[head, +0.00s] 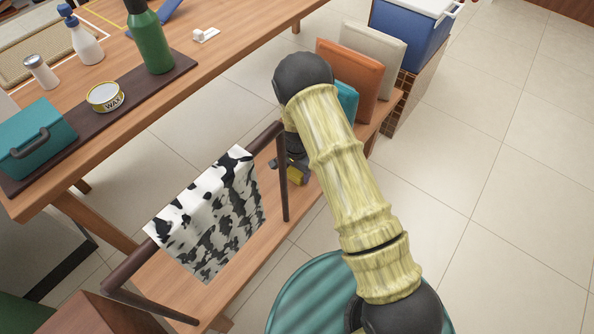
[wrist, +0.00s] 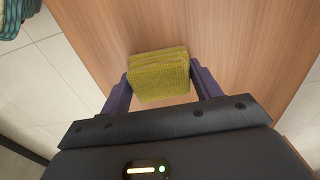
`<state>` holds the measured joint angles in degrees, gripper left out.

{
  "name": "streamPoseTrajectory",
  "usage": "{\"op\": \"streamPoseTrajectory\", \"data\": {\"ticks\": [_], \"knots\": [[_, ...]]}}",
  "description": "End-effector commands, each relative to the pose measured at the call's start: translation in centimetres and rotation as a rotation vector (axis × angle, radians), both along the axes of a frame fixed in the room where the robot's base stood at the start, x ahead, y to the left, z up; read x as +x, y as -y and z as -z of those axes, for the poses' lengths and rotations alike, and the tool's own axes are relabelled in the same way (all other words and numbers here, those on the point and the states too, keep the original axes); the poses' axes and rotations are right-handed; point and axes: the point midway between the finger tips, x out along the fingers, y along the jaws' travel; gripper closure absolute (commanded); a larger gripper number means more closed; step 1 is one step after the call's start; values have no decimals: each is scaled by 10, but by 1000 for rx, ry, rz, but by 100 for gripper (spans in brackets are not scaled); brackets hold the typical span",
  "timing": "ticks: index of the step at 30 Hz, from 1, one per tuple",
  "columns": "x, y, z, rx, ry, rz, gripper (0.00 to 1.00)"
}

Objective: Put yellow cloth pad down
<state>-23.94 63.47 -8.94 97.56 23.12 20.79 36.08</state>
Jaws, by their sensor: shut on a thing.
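The yellow cloth pad (wrist: 158,75) is a folded, ribbed block between the two dark fingers of my gripper (wrist: 160,88) in the wrist view. My gripper is shut on it. The wood surface of the bench (wrist: 215,35) lies beyond the pad; I cannot tell whether the pad touches it. In the head view a small yellow bit of the pad (head: 297,176) shows beside my arm, over the wooden bench (head: 205,291). My arm hides most of my gripper there.
A dark rail with a black-and-white cloth (head: 215,215) stands on the bench left of my gripper. Orange (head: 350,78) and cream cushions (head: 373,55) stand at its far end. A table (head: 150,115) with a green bottle (head: 148,40) and a wax tin (head: 105,97) is at left.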

Motion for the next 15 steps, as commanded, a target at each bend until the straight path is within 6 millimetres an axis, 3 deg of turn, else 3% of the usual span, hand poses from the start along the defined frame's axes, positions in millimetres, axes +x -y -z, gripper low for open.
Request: {"op": "streamPoseTrajectory", "data": {"ticks": [3, 4, 6, 15], "knots": [[0, 0, 3, 0, 0, 0, 58], [0, 0, 2, 0, 0, 0, 31], [0, 0, 2, 0, 0, 0, 17], [0, 0, 2, 0, 0, 0, 15]]}}
